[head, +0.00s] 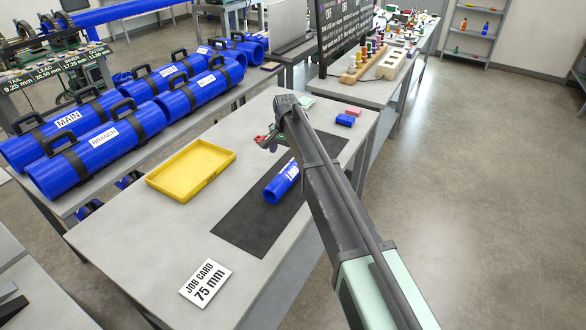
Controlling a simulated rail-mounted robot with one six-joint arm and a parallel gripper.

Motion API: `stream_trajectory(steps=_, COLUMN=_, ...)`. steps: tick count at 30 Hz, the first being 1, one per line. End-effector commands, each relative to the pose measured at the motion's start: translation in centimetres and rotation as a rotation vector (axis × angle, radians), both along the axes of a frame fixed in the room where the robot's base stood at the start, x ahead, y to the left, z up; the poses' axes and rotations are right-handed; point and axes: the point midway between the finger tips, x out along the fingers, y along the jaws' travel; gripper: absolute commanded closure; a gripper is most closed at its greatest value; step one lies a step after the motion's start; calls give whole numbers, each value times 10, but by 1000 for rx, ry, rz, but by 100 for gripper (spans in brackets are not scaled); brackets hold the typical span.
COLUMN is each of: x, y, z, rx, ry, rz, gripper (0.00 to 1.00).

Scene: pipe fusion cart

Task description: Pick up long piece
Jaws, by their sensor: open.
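A blue pipe piece (280,184) with white lettering lies on the black mat (246,222) on the grey table; it is the longest piece on this table. My arm covers part of its right end and some of the mat. My gripper (266,142) is open and hangs above the far part of the table, beyond the pipe piece and apart from it. The fingertips are small in the view, and nothing shows between them.
An empty yellow tray (191,170) sits left of the mat. A card reading "75 mm" (206,283) lies at the front. A small blue block (345,120) and a pink block (353,111) lie at the far right. Large labelled blue pipes (95,160) fill the left bench.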

Motion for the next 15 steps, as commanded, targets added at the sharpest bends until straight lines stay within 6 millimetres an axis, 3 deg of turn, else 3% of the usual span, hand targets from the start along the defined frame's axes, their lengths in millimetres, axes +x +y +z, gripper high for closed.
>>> stream_trajectory(steps=7, x=0, y=-1, z=-53, rx=0, ry=0, rz=1, gripper=4)
stream_trajectory(steps=15, x=0, y=0, z=-65, rx=0, ry=0, rz=2, gripper=4)
